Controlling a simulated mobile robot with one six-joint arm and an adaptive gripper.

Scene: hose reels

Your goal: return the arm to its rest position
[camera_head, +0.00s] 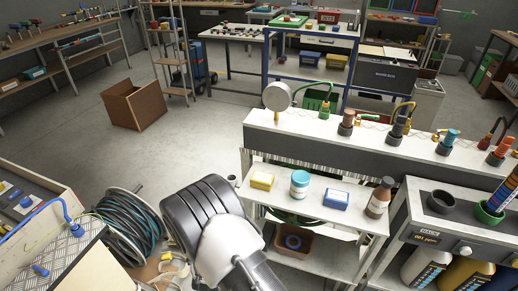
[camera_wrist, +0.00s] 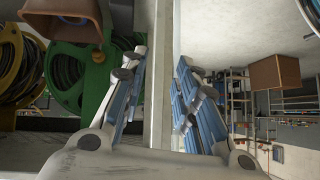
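In the wrist view my gripper (camera_wrist: 163,62) shows two fingers with blue pads, standing apart. No held object is seen between them. A pale upright post or edge shows in the gap; I cannot tell how far behind the fingers it is. In the head view my dark and white arm link (camera_head: 215,230) is at the bottom centre, left of the white shelf unit. My gripper cannot be made out in the head view.
Hose reels, one green (camera_wrist: 85,85) and one yellow (camera_wrist: 20,65), fill the wrist view's left side. In the head view, a dark hose coil (camera_head: 125,225) is left of my arm, and a white shelf (camera_head: 320,222) with small containers is right. Open floor (camera_head: 190,140) lies beyond, with a cardboard box (camera_head: 135,105).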

